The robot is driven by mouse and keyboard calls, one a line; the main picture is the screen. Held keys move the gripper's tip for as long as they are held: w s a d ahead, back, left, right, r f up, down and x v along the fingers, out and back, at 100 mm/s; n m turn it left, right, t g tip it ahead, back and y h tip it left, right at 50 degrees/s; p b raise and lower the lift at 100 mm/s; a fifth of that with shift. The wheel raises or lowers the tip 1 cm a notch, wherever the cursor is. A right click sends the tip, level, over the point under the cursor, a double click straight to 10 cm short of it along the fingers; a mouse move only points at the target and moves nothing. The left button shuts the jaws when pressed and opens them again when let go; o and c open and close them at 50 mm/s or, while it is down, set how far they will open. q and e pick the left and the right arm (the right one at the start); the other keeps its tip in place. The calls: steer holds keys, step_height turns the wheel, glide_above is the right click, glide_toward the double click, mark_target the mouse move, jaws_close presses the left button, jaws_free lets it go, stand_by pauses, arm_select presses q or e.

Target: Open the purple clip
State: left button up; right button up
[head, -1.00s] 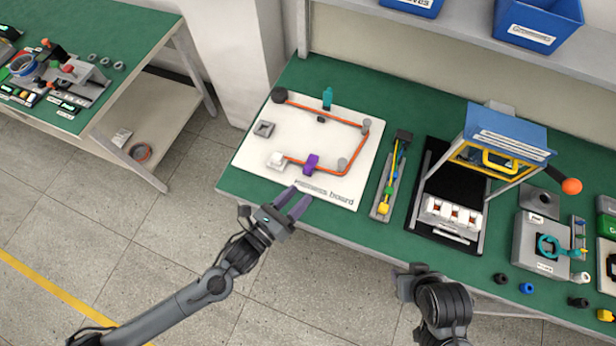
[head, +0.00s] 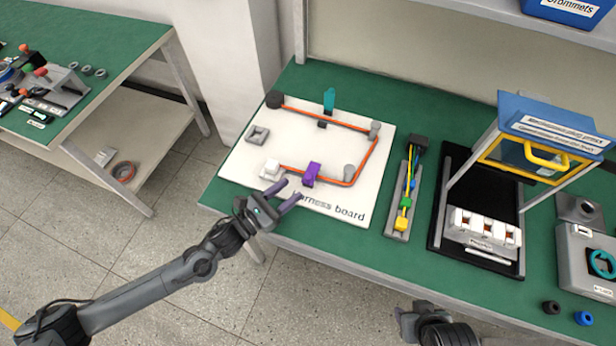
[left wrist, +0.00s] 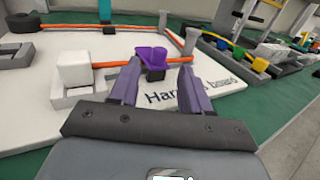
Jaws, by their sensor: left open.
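The purple clip (head: 311,173) stands on the white harness board (head: 240,165), near its front edge, with the orange cable (head: 331,183) running to it. In the left wrist view the clip (left wrist: 152,60) is just beyond my fingertips, between them in the picture. Whether its lid is open or shut is hard to tell. My left gripper (head: 285,191) is open and empty at the board's front edge, apart from the clip; its two fingers also show in the left wrist view (left wrist: 158,82). Of my right arm only a dark part shows at the bottom; its fingers cannot be made out.
A white block (head: 270,169) sits left of the clip and a grey post (head: 349,173) right of it. A teal clip (head: 328,101) stands at the back of the board. A tray with colored connectors (head: 402,200) lies to the right.

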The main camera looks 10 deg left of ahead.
mark_target(305, 179)
arm_select(q)
steer(key=b+x, duration=0.1)
steer(key=x, duration=0.6)
steer(key=shift+w+d, duration=0.25)
steer(key=shift+d, duration=0.05)
jaws_close()
